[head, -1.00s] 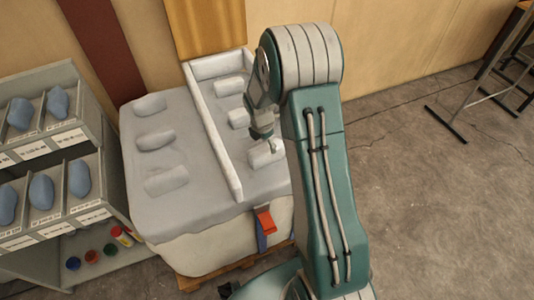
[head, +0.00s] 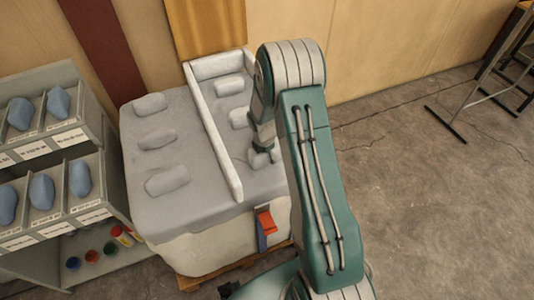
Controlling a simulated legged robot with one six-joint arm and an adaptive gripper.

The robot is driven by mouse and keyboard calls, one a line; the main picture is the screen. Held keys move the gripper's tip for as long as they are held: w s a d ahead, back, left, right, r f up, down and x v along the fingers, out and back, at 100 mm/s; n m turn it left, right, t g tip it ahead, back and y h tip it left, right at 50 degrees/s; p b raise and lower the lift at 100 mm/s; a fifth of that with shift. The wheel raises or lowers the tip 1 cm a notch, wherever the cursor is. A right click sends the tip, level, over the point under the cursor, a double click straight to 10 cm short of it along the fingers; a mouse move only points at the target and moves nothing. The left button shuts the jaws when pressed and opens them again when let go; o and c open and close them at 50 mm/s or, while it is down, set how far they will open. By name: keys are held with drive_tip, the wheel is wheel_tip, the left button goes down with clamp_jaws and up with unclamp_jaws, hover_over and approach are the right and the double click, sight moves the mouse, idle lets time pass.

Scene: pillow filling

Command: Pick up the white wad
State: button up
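Several pale grey-white wads lie on a grey padded block (head: 205,190) that a white raised divider splits in two. Right of the divider are a far wad (head: 229,86), a middle wad (head: 239,118), partly behind my arm, and a near wad (head: 257,160). My gripper (head: 266,156) points down at the near wad and covers much of it. Its fingers are small and partly hidden, so I cannot tell whether they have closed on the wad. Left of the divider lie three more wads: far (head: 150,104), middle (head: 157,138) and near (head: 166,180).
A grey bin rack (head: 60,140) with blue pieces stands at the left. Small coloured pots (head: 91,257) sit on its lower shelf. A red and blue item (head: 264,224) is on the block's front.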

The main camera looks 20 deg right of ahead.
drive_tip(key=shift+f, duration=0.1)
drive_tip(key=shift+c, duration=1)
drive_tip(key=shift+s, duration=0.1)
